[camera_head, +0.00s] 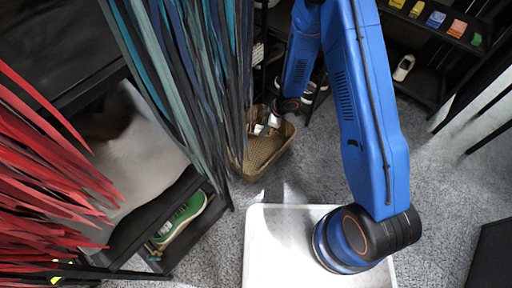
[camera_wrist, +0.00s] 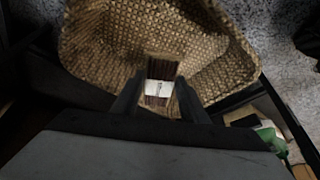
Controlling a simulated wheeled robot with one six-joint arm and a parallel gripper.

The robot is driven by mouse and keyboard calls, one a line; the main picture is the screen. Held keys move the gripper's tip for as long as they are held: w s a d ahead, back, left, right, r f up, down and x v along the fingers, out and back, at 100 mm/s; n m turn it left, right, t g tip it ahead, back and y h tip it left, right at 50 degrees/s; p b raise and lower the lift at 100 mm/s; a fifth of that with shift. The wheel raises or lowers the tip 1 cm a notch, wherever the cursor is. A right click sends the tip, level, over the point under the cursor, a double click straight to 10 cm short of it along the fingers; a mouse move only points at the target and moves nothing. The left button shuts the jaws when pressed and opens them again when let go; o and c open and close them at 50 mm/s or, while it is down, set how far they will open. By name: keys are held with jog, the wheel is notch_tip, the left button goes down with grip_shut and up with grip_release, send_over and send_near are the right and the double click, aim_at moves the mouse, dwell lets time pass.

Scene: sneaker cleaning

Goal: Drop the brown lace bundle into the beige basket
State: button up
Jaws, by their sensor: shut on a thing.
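The beige woven basket (camera_head: 259,154) stands on the floor near the middle of the head view. It fills the upper middle of the wrist view (camera_wrist: 100,42). My gripper (camera_wrist: 160,92) is shut on the brown lace bundle (camera_wrist: 160,70), a dark brown strip with a white label band. The bundle is seen against the basket's inside, between the two dark fingers; its exact height above the basket floor I cannot tell. In the head view, small pale and dark shapes show at the basket's far end, too small to tell apart.
Hanging teal and dark laces (camera_head: 215,70) come close to the basket's left side. Red laces (camera_head: 45,165) hang further left. A green sneaker (camera_head: 182,219) sits on a low dark shelf. A white tray (camera_head: 262,255) lies on the grey carpet in front. Carpet right of the basket is partly open.

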jog(key=shift+f, duration=2.6)
jog(key=o, duration=1.1)
jog(key=shift+d+r, duration=0.1)
jog(key=v, duration=1.7)
jog(key=shift+r, duration=0.15)
